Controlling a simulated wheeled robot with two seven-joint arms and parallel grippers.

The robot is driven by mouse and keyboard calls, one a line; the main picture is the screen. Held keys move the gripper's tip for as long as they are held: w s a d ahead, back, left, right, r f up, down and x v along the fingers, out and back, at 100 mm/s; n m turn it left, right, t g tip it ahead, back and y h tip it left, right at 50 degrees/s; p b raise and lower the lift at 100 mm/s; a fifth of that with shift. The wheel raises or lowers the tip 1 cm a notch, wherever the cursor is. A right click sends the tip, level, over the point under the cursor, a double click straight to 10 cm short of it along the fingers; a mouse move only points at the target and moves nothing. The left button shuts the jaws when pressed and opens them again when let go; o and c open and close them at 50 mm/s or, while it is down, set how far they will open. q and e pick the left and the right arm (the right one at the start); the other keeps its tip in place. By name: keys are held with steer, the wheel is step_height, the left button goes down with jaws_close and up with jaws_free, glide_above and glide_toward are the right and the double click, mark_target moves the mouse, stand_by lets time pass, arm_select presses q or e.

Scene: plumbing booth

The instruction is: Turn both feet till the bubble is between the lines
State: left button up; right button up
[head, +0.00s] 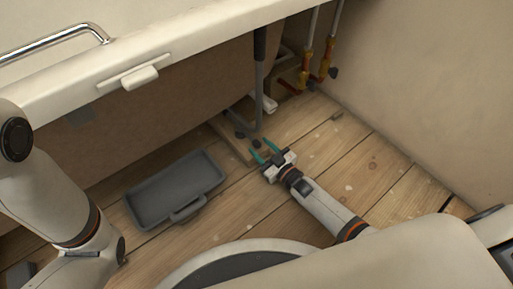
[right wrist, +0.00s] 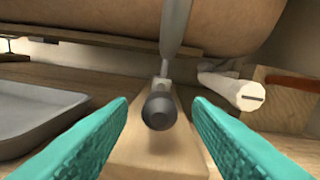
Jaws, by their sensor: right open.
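A bath foot with a dark round knob (right wrist: 159,108) stands on a wooden board (right wrist: 140,150) under the bath, at the lower end of a grey metal leg (right wrist: 176,30). My right gripper (head: 264,151) is open, low near the floor. In the right wrist view its teal fingers lie either side of the knob, apart from it. A white bar with a small cylinder (head: 140,77), which looks like the level, lies on the bath rim (head: 200,40). Its bubble is too small to read. My left arm shows at the left, but its gripper is out of view.
A grey tray (head: 135,212) lies on the plank floor left of my right gripper. Pipes with yellow and red valves (head: 305,77) stand by the right wall. A white pipe (right wrist: 235,90) lies right of the foot. The floor at right is mostly clear.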

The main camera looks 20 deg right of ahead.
steer(key=shift+b+x, duration=0.5)
steer(key=shift+x, duration=0.95)
steer(key=shift+c, duration=0.4)
jaws_close()
